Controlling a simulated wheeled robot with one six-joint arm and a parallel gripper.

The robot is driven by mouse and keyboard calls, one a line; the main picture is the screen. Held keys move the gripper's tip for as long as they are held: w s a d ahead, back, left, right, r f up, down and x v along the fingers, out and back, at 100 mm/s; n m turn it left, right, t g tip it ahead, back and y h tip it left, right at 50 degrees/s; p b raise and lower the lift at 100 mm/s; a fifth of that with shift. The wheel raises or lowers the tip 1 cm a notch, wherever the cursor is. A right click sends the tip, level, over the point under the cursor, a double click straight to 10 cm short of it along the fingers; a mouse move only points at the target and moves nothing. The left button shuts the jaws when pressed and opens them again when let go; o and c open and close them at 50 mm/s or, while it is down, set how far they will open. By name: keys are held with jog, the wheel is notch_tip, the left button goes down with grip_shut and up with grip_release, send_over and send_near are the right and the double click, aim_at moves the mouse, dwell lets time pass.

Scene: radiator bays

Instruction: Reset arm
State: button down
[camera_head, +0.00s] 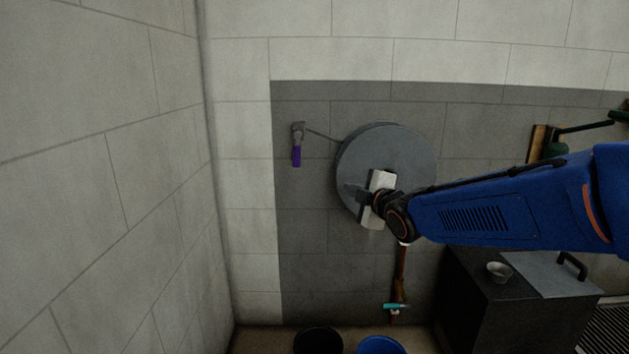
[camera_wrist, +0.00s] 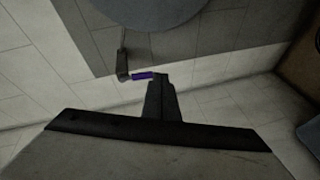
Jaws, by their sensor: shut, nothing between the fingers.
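My blue arm reaches in from the right in the head view. It ends in my gripper (camera_head: 349,189), which has a pale body and dark fingers. The gripper is in front of the lower left of a large grey disc. In the wrist view my gripper (camera_wrist: 159,78) shows its dark fingers together with nothing between them. A bracket with a purple handle (camera_head: 297,156) is on the wall left of the disc. That purple handle (camera_wrist: 142,75) appears just left of the fingertips in the wrist view; whether they touch cannot be told.
The grey disc (camera_head: 390,145) is in front of a dark wall panel. A black bucket (camera_head: 318,341) and a blue bucket (camera_head: 381,346) stand below. A dark cabinet (camera_head: 482,310) with a small bowl (camera_head: 499,271) is at lower right. A long-handled tool (camera_head: 401,270) hangs below the disc.

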jog(key=s+d+f+m+g+h, duration=0.2)
jog(key=s+d+f+m+h, duration=0.3)
jog(key=s+d, duration=0.45)
jog(key=s+d+f+m+g, duration=0.2)
jog(key=s+d+f+m, duration=0.1)
jog(key=s, duration=0.6)
jog(key=s+d+f+m+g, duration=0.3)
jog(key=s+f+m, duration=0.2)
jog(key=s, duration=0.5)
jog(key=s+d+f+m+g, duration=0.3)
jog(key=s+f+m, duration=0.1)
jog(key=s, duration=0.6)
jog(key=shift+s+d+m+h, duration=0.3)
jog(key=shift+m+h, duration=0.1)
jog(key=shift+m, duration=0.5)
